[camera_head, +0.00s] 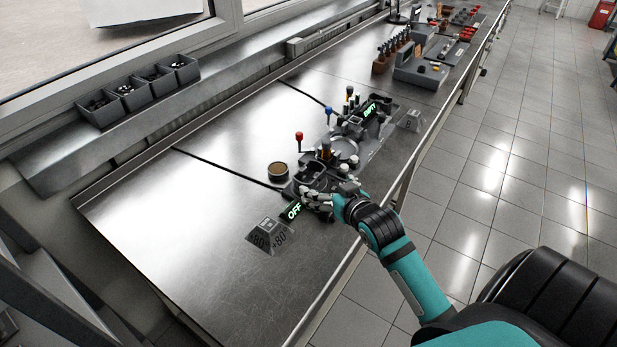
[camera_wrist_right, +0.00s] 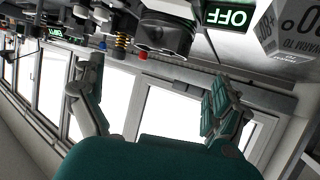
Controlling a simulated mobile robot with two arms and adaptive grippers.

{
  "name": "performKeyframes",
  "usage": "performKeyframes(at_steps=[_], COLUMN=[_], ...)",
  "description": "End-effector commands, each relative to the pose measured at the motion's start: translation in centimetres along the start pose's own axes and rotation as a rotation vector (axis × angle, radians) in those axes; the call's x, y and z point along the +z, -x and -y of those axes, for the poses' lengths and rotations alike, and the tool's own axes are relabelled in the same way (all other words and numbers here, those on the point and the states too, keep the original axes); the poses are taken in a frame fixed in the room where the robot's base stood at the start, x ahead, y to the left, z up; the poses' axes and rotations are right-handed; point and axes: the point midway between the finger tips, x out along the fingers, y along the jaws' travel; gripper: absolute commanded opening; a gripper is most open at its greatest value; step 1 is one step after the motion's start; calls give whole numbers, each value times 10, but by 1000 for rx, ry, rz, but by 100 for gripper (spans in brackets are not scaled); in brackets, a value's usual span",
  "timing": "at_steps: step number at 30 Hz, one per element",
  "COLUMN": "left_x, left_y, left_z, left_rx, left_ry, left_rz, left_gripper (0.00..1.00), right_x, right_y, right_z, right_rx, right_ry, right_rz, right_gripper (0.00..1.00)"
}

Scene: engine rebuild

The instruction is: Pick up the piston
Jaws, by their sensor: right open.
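A dark metal cylinder (camera_wrist_right: 165,32) that looks like the piston shows at the top of the right wrist view, beside the green OFF display. My right gripper (camera_wrist_right: 153,92) is open, its two fingers spread wide with nothing between them. The cylinder is beyond the fingertips, apart from them. In the head view my right gripper (camera_head: 322,198) is at the near end of the fixture, by the OFF display (camera_head: 294,210). The hand hides part of the fixture there, and I cannot clearly make out the piston in that view. My left gripper is not in view.
A round tin (camera_head: 278,171) stands left of the fixture. A grey block sign (camera_head: 268,236) stands in front. A red-topped lever (camera_head: 299,140) and a blue-topped one (camera_head: 328,113) rise nearby. Small bins (camera_head: 140,95) line the back ledge. The bench's left part is clear.

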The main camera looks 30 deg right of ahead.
Motion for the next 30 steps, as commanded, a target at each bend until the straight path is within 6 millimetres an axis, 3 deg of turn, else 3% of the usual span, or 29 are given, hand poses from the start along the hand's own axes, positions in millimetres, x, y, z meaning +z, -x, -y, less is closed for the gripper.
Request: performKeyframes(at_steps=[4,9,17,24,30], left_x=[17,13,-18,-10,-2], left_y=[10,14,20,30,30], left_z=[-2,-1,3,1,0], left_rx=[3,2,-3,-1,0], left_ry=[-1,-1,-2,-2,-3], left_rz=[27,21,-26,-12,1], left_gripper=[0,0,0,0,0], right_x=[-3,-2,0,3,4], right_y=[-33,-59,-76,-110,-119], right_z=[0,0,1,2,3], right_rx=[0,0,0,0,-1], right_ry=[-2,-1,-1,-2,0], right_rz=[0,-1,2,0,-1], right_gripper=[100,100,100,100,100])
